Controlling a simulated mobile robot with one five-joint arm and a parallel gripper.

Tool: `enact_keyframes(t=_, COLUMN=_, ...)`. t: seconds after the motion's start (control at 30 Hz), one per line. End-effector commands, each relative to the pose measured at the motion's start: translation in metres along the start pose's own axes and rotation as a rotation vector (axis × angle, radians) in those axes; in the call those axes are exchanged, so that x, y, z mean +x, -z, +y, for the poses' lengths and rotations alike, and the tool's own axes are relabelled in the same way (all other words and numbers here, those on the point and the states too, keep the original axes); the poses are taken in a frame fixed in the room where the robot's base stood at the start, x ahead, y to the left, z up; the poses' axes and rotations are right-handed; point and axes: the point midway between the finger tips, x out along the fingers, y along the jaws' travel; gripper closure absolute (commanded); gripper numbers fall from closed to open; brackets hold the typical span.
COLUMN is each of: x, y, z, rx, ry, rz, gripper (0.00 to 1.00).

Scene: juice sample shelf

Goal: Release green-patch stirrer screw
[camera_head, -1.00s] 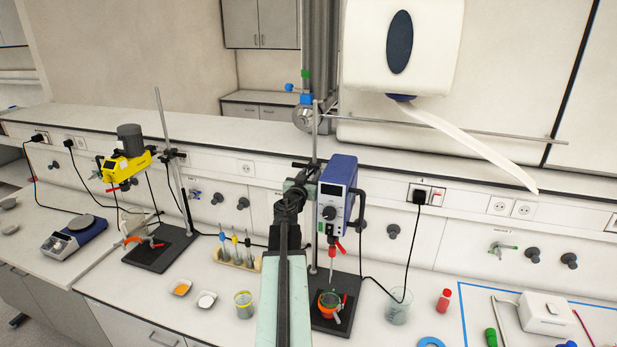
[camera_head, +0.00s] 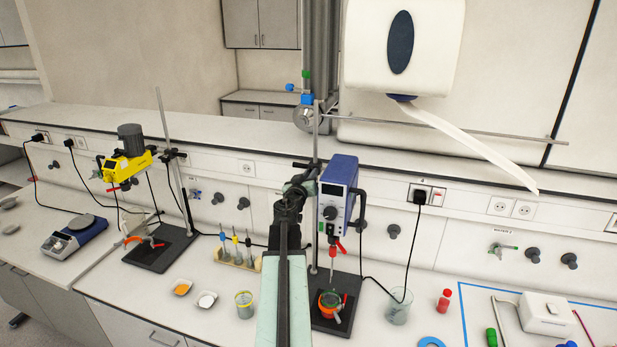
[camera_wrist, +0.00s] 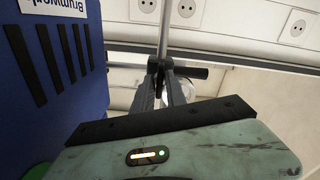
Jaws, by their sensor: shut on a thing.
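The blue overhead stirrer (camera_head: 337,192) with a green patch (camera_head: 321,227) on its front hangs on an upright stand rod. Its blue side (camera_wrist: 55,70) fills the left of the wrist view, with a green edge (camera_wrist: 38,170) at the bottom. My gripper (camera_wrist: 160,72) reaches the black clamp on the rod and is shut on its screw; the jaws hide most of the screw. In the head view, my gripper (camera_head: 308,182) is just left of the stirrer, partly hidden by my own arm.
A yellow stirrer (camera_head: 125,165) stands on another stand at left. Below the blue stirrer is an orange-rimmed vessel (camera_head: 329,303). A glass beaker (camera_head: 397,308) and red-capped bottle (camera_head: 444,300) stand to the right. A black cable hangs beside the stirrer.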

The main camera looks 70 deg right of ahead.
Motion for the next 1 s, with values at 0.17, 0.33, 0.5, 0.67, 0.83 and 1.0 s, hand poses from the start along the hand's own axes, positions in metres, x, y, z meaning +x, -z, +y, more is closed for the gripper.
enact_keyframes(t=0.17, x=0.0007, y=0.0002, z=0.0013, rx=-0.13, ry=-0.004, rz=-0.001, gripper=1.0)
enact_keyframes(t=0.33, x=0.0004, y=0.0002, z=0.0008, rx=-0.224, ry=-0.004, rz=-0.001, gripper=1.0)
enact_keyframes(t=0.5, x=0.0002, y=0.0002, z=0.0004, rx=-0.285, ry=-0.003, rz=-0.001, gripper=1.0)
enact_keyframes(t=0.67, x=0.0, y=0.0002, z=0.0001, rx=-0.313, ry=-0.003, rz=-0.001, gripper=1.0)
enact_keyframes(t=0.83, x=-0.0002, y=0.0003, z=-0.0002, rx=-0.32, ry=-0.003, rz=-0.001, gripper=1.0)
enact_keyframes(t=1.0, x=-0.0003, y=0.0004, z=-0.0004, rx=-0.32, ry=-0.002, rz=0.0, gripper=1.0)
